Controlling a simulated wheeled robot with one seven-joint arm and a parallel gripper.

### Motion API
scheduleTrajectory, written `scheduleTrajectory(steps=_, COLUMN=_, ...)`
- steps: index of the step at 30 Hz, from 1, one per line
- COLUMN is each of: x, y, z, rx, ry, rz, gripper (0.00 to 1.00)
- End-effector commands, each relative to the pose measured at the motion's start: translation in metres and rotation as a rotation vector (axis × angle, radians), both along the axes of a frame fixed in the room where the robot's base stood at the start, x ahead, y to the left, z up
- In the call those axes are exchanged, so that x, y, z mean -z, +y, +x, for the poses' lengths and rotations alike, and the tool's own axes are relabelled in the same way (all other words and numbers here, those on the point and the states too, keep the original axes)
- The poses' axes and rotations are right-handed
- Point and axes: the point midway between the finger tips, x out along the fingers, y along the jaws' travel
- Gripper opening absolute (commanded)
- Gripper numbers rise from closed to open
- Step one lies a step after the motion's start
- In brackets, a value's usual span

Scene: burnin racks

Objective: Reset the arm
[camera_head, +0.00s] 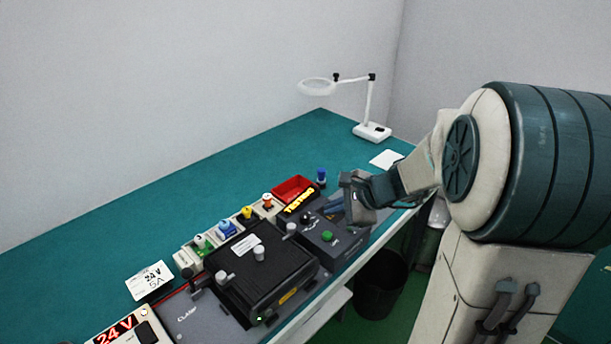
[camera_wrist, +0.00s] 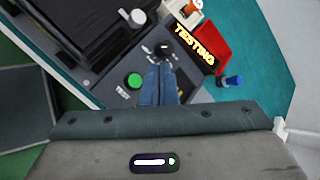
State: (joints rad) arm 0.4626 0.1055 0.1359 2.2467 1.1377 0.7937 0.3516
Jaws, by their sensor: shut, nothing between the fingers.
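My gripper (camera_wrist: 166,68) is shut and empty in the wrist view, its blue-grey fingers together over the dark control panel (camera_wrist: 112,96). The fingertips appear just below a black knob (camera_wrist: 164,48) and right of a green button (camera_wrist: 134,81) marked TEST. I cannot tell whether the tips touch the knob. In the head view my gripper (camera_head: 333,211) reaches in from the right over the panel, beside the green button (camera_head: 327,236). A lit display (camera_head: 299,199) reads TESTING.
A black clamped fixture (camera_head: 262,262) stands left of the panel. Coloured connectors (camera_head: 225,228) line its back. A red bin (camera_head: 293,188) and blue knob (camera_head: 321,176) sit behind the panel. A magnifier lamp (camera_head: 372,131) stands farther back. The teal table (camera_head: 150,222) is clear at far left.

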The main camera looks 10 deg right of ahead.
Motion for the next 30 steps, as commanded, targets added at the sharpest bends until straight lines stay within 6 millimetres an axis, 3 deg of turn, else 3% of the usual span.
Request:
scheduleTrajectory(steps=4, x=-0.002, y=0.006, z=-0.007, rx=-0.043, ry=-0.008, rz=-0.031, gripper=0.00)
scheduleTrajectory(steps=7, x=-0.008, y=0.019, z=-0.027, rx=-0.166, ry=-0.031, rz=-0.122, gripper=0.00)
scheduleTrajectory(steps=14, x=-0.020, y=0.042, z=-0.108, rx=-0.649, ry=-0.119, rz=-0.491, gripper=0.00)
scheduleTrajectory(steps=18, x=-0.025, y=0.036, z=-0.154, rx=-0.936, ry=-0.169, rz=-0.723, gripper=0.00)
scheduleTrajectory(steps=21, x=-0.028, y=0.027, z=-0.177, rx=-1.099, ry=-0.195, rz=-0.863, gripper=0.00)
scheduleTrajectory(steps=25, x=-0.031, y=0.015, z=-0.195, rx=-1.243, ry=-0.213, rz=-0.993, gripper=0.00)
scheduleTrajectory(steps=30, x=-0.033, y=0.008, z=-0.203, rx=-1.314, ry=-0.219, rz=-1.061, gripper=0.00)
